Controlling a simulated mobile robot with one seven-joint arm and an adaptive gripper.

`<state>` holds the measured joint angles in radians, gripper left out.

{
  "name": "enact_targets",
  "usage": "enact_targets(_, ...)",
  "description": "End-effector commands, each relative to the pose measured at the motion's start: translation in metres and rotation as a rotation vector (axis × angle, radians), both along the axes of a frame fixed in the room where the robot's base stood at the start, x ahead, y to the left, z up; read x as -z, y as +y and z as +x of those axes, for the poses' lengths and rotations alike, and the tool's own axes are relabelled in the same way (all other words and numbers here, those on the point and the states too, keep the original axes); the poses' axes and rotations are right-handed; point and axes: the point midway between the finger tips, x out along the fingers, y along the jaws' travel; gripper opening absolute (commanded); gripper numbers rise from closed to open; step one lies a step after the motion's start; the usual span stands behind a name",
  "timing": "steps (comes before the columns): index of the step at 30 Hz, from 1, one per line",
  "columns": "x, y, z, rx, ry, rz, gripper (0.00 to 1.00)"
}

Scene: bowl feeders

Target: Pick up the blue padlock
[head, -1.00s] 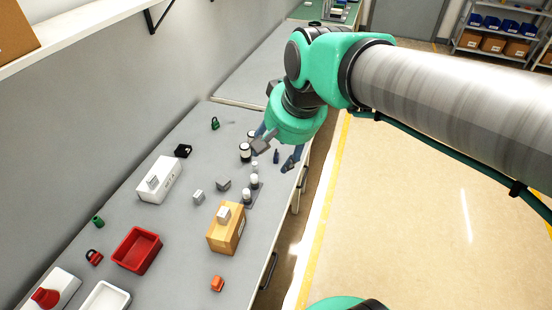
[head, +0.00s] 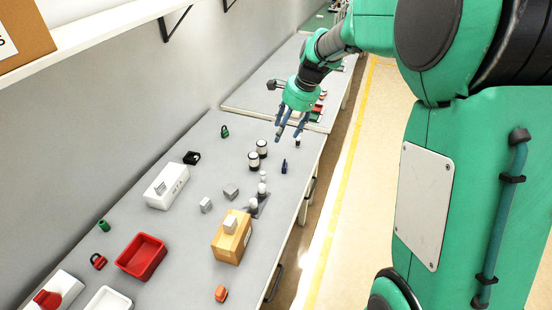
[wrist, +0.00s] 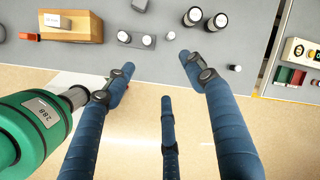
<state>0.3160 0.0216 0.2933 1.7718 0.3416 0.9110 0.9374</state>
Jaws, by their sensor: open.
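A small dark blue item (head: 284,166) stands on the grey bench near its right edge in the head view. It may be the blue padlock, but its shape is too small to tell. In the wrist view, the fingers (wrist: 160,75) reach over the bench edge and floor.
Two black-and-white cylinders (head: 257,155) stand left of the blue item. Green (head: 225,132), black (head: 192,157) and red (head: 98,261) padlocks lie farther left. A wooden box (head: 230,240) and red tray (head: 140,256) are nearer.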

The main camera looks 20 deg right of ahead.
Motion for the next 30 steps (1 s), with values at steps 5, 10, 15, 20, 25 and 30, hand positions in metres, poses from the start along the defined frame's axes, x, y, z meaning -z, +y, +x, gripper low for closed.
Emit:
enact_targets(5,0.046,-0.033,0.035,0.177,0.059,0.078,0.55)
enact_targets(10,0.092,-0.064,0.064,0.344,0.113,0.151,0.55)
enact_targets(15,0.138,-0.093,0.085,0.498,0.164,0.217,0.55)
enact_targets(20,0.167,-0.111,0.096,0.597,0.196,0.258,0.55)
enact_targets(25,0.18,-0.118,0.101,0.64,0.21,0.276,0.55)
enact_targets(30,0.181,-0.119,0.101,0.644,0.211,0.278,0.55)
